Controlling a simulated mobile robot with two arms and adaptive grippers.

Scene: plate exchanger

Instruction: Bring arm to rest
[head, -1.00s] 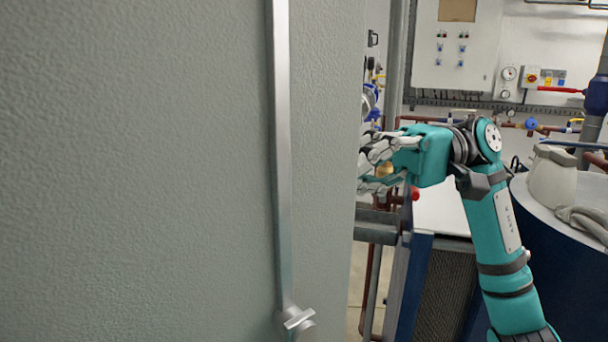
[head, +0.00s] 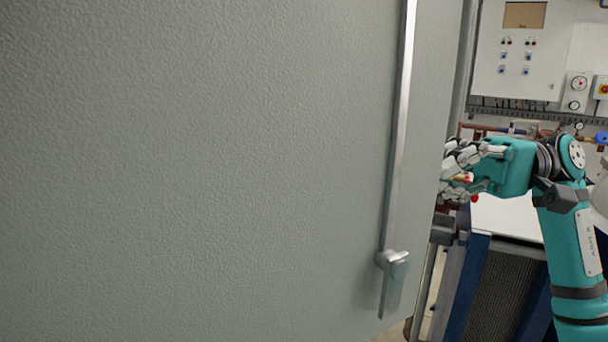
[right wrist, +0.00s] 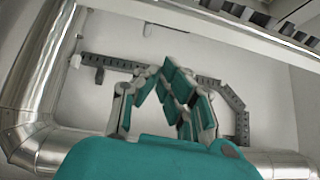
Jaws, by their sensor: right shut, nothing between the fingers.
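My right arm (head: 575,230) comes up from the lower right in the head view. Its gripper (head: 450,172) points left, beside the right edge of a large grey-green panel (head: 200,180). The fingers are shut with nothing between them. I cannot tell how near they are to the panel's edge. In the right wrist view the folded fingers (right wrist: 170,95) stand in front of a pale wall, with nothing held. My left gripper is not in view.
The textured panel fills most of the head view. It carries a vertical metal bar (head: 402,120) with a handle (head: 392,262) at its lower end. A control cabinet (head: 515,55) hangs on the back wall. Shiny pipes (right wrist: 35,80) show in the right wrist view.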

